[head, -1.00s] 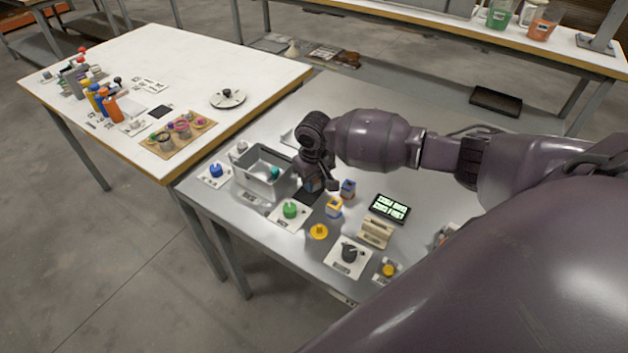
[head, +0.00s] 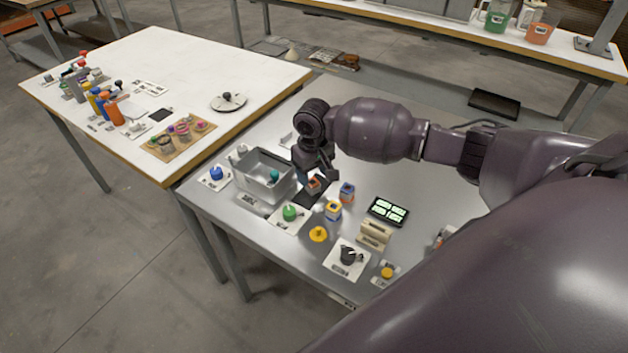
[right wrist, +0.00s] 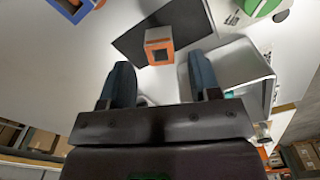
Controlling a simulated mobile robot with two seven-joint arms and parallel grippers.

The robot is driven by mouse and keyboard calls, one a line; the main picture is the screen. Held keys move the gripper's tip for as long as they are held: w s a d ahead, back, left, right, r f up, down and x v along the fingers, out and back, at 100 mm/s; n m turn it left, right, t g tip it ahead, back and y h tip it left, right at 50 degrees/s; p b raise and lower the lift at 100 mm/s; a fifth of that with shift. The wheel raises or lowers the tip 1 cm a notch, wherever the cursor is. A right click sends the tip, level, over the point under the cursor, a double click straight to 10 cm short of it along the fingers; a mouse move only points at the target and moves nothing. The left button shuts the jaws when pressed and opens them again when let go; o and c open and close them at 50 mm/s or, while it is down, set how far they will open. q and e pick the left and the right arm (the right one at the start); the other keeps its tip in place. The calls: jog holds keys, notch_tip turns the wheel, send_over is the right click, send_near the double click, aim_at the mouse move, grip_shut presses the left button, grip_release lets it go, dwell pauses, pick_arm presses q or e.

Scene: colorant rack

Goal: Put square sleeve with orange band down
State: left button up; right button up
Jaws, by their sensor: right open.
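The square sleeve with orange band (right wrist: 159,46) stands on a dark mat (right wrist: 190,20) in the right wrist view. In the head view the sleeve (head: 313,184) shows just below my right gripper (head: 318,174), on the dark mat (head: 313,200). My right gripper (right wrist: 160,85) is open, with one finger on each side in the wrist view. The sleeve lies beyond the fingertips, apart from them. My left gripper is not in view.
A grey metal bin (head: 262,178) stands left of the mat. Two other square sleeves, one blue (head: 347,191) and one with a yellow band (head: 333,210), stand to its right. A green knob (head: 290,212) and a lit display (head: 388,211) are nearby.

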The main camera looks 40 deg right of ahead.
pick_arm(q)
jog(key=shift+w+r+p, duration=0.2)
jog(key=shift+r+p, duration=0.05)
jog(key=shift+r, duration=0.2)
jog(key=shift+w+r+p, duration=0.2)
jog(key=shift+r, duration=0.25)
pick_arm(e)
notch_tip(320, 180, up, 8)
jog(key=shift+f, duration=0.15)
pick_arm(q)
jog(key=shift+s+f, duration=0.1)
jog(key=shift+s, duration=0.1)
pick_arm(e)
jog(key=shift+a+f, duration=0.1)
